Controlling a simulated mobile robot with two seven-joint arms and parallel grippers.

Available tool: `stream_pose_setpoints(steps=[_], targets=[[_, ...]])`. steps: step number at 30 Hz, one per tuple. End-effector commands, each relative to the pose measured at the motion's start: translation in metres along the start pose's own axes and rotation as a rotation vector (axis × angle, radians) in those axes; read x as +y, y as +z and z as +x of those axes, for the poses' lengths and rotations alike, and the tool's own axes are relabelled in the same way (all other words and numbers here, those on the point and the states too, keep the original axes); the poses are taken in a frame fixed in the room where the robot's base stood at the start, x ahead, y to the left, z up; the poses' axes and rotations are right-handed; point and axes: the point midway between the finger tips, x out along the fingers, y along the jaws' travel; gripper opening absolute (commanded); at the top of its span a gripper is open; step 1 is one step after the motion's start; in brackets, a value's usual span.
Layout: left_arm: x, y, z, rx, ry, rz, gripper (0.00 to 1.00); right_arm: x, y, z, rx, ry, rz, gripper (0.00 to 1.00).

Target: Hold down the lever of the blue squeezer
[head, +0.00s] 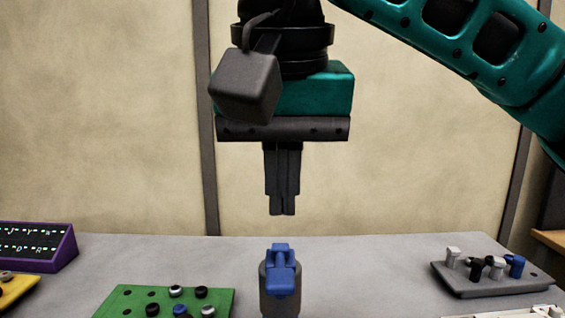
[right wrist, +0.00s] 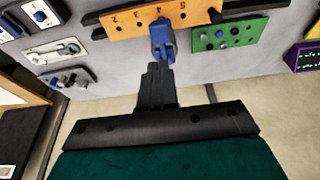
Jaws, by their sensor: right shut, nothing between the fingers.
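The blue squeezer (head: 283,272) stands upright at the front middle of the table in the head view, with a blue top over a grey body. It also shows in the right wrist view (right wrist: 163,42), just beyond my fingertips. My right gripper (head: 282,213) points straight down above the squeezer, with a clear gap between fingertips and its top. Its fingers are shut together with nothing between them; the right wrist view shows the closed fingers (right wrist: 155,68) too. My left gripper is in neither view.
A green board (head: 225,297) with several knobs lies left of the squeezer, and a purple display box (head: 72,243) stands at the far left. A grey tray (head: 447,277) with several pegs sits at the right. An orange numbered board (right wrist: 125,26) shows in the right wrist view.

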Motion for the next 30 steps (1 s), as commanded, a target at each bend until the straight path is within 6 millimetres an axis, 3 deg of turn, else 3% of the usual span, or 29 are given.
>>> stream_pose_setpoints(steps=[6, 12, 30], targets=[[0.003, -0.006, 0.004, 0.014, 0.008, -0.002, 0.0, 0.001, 0.001, 0.047, -0.002, 0.001, 0.0, 0.0], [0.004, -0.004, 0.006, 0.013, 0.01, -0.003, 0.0, 0.0, 0.009, 0.071, -0.001, 0.0, 0.001, 0.0], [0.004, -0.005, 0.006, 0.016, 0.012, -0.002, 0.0, 0.0, 0.008, 0.08, 0.008, -0.001, 0.003, 0.0]])
